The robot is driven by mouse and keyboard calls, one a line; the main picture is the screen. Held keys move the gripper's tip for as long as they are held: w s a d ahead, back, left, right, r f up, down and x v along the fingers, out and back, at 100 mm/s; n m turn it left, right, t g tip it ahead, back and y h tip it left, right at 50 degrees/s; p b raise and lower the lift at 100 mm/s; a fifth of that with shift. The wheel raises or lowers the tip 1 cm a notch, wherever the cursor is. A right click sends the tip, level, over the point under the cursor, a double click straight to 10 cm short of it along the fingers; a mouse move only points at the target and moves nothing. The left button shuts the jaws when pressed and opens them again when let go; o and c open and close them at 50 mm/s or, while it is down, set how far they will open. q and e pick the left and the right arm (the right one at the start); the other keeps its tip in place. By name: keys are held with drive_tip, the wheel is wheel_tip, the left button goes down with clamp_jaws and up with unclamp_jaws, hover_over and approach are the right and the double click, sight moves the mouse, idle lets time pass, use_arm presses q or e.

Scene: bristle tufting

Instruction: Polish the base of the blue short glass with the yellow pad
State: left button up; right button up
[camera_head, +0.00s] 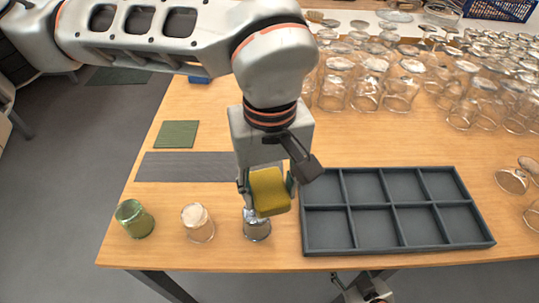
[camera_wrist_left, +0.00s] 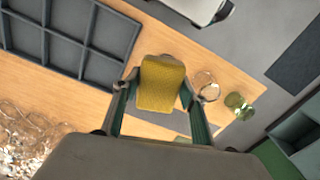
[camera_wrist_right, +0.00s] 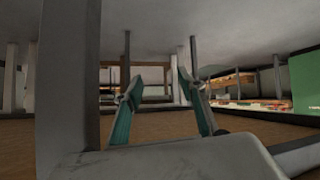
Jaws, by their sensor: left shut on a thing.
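My left gripper (camera_head: 268,186) is shut on the yellow pad (camera_head: 270,192), with a finger on each side of it. The pad also fills the middle of the left wrist view (camera_wrist_left: 161,82). A short glass (camera_head: 257,229), which looks grey-blue, stands right below the pad near the table's front edge. The pad and gripper hide its upper part. I cannot tell whether pad and glass touch. In the left wrist view the pad hides nearly all of this glass. My right gripper (camera_wrist_right: 158,90) is open and empty, low beyond the table's front edge.
A clear glass (camera_head: 198,224) and a green glass (camera_head: 135,219) stand to the left. A dark divided tray (camera_head: 398,250) lies empty at right. A grey mat (camera_head: 185,167) and a green square (camera_head: 177,134) lie behind. Many glasses (camera_head: 400,92) crowd the back right.

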use_arm(q)
drive_tip(key=shift+w, duration=0.25)
drive_tip(key=shift+f, duration=0.2)
drive_tip(key=f+b, duration=0.2)
drive_tip(key=f, duration=0.1)
drive_tip(key=shift+s+f, duration=0.15)
drive_tip(key=shift+s, duration=0.05)
wheel_tip(320, 180, down, 2)
drive_tip(key=shift+f+b, duration=0.1)
drive_tip(key=shift+b, duration=0.4)
use_arm(e)
drive_tip(key=shift+w+d+f, duration=0.1)
drive_tip(key=shift+d+f, duration=0.1)
drive_tip(key=shift+f, duration=0.4)
drive_tip(key=shift+d+f, duration=0.2)
drive_tip(key=shift+f, duration=0.35)
drive_tip(key=shift+s+a+f, duration=0.1)
drive_tip(key=shift+s+f, duration=0.05)
drive_tip(key=shift+s, duration=0.1)
use_arm(q)
drive_tip(key=shift+w+f+b, duration=0.1)
drive_tip(key=shift+f+b, duration=0.35)
drive_tip(key=shift+f, duration=0.55)
use_arm(e)
drive_tip(key=shift+s+f, duration=0.4)
drive_tip(key=shift+f, duration=0.4)
